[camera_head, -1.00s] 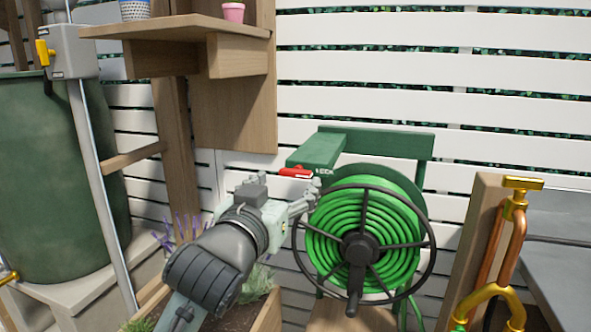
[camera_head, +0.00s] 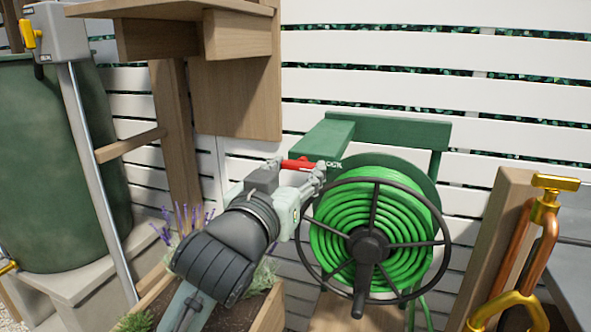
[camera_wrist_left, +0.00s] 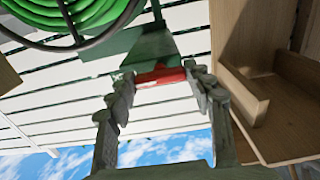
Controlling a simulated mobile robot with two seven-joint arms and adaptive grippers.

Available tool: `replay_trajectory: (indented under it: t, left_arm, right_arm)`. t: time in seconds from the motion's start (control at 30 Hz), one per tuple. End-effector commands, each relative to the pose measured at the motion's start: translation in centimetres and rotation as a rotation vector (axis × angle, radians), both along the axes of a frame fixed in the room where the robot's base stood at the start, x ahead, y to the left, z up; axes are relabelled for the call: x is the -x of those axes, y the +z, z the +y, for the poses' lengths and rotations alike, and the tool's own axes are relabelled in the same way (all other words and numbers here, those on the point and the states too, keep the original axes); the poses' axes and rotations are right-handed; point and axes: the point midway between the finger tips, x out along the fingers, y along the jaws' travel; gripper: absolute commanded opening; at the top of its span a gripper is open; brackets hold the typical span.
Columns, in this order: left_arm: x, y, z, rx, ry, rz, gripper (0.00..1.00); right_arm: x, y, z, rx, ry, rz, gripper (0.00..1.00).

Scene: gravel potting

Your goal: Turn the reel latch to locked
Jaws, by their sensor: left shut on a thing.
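The hose reel (camera_head: 368,245) carries a coiled green hose (camera_head: 335,225) and a black spoked wheel, and hangs on a green bracket (camera_head: 322,140). The red latch (camera_head: 297,164) sits at the bracket's front end, lying roughly sideways, with partly hidden white lettering to its right. My left gripper (camera_head: 298,170) is shut on the red latch. The left wrist view shows the red latch (camera_wrist_left: 160,75) between the two fingertips (camera_wrist_left: 158,78), below the green bracket. My right gripper is not in view.
A wooden shelf post (camera_head: 235,95) and a planter with lavender (camera_head: 180,222) stand left of the reel. A green barrel (camera_head: 60,160) is at far left. A wooden post with copper pipe and brass tap (camera_head: 545,195) stands at right. A white slatted fence is behind.

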Motion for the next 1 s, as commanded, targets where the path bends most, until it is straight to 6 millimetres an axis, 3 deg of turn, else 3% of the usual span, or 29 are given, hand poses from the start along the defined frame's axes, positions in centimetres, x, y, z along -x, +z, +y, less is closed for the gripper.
replay_trajectory:
  t: [0.47, 1.0]
  left_arm:
    - [-0.02, 0.11, 0.0, -0.096, 0.0, -0.033, 0.23]
    - [-0.05, 0.21, 0.03, -0.548, 0.002, -0.183, 0.23]
  right_arm:
    - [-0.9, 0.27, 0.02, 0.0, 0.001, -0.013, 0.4]
    - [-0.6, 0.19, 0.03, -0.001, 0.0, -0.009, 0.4]
